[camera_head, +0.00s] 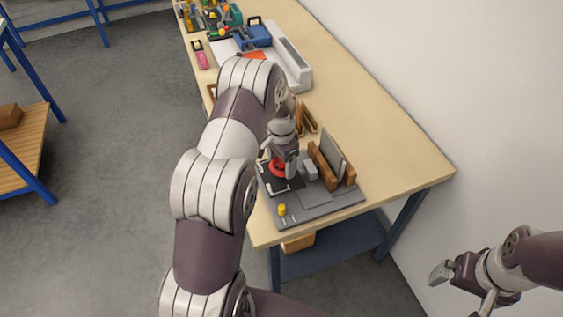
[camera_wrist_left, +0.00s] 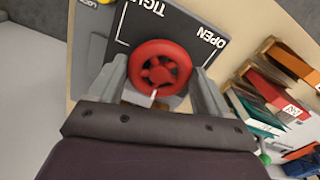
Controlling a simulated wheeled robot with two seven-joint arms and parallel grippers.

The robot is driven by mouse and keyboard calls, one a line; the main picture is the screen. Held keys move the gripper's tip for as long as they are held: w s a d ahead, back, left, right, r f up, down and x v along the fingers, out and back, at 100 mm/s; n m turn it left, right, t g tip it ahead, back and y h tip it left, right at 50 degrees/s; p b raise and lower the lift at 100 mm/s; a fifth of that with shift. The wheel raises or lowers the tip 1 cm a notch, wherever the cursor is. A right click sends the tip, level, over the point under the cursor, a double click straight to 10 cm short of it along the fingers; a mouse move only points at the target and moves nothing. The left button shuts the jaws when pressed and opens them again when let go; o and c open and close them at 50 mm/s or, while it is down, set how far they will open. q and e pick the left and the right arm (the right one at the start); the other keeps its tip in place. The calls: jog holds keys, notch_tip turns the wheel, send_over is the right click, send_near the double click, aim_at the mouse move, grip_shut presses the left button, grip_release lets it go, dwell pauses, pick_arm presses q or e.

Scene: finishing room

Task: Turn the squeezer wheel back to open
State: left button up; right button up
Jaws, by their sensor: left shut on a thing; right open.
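The squeezer wheel is a red spoked handwheel (camera_wrist_left: 160,66), seen in the left wrist view on a dark plate marked OPEN and partly TIGHT. In the head view the red wheel (camera_head: 277,169) shows only in part, behind my left gripper. My left gripper (camera_head: 282,163) reaches down from above, and its two fingers (camera_wrist_left: 160,92) are shut on the wheel, one on each side. A small pale pointer sits at the wheel's edge near the palm. My right gripper (camera_head: 462,287) is open and empty, off the table at the lower right.
The grey base board (camera_head: 315,207) carries a yellow knob (camera_head: 282,210) and a wooden rack (camera_head: 327,163) right of the wheel. A white tray (camera_head: 293,66) and a blue box (camera_head: 254,35) stand farther back. The table's right side is clear, along the wall.

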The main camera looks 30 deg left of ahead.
pick_arm(q)
jog(key=n, duration=0.3)
jog(key=shift+n+b, duration=0.3)
jog(key=shift+n, duration=0.1)
jog(key=n, duration=0.4)
jog(key=shift+d, duration=0.1)
jog(key=n+b, duration=0.1)
jog(key=n, duration=0.3)
jog(key=shift+n, duration=2.4)
jog(key=o, duration=1)
jog(key=shift+r, duration=0.1)
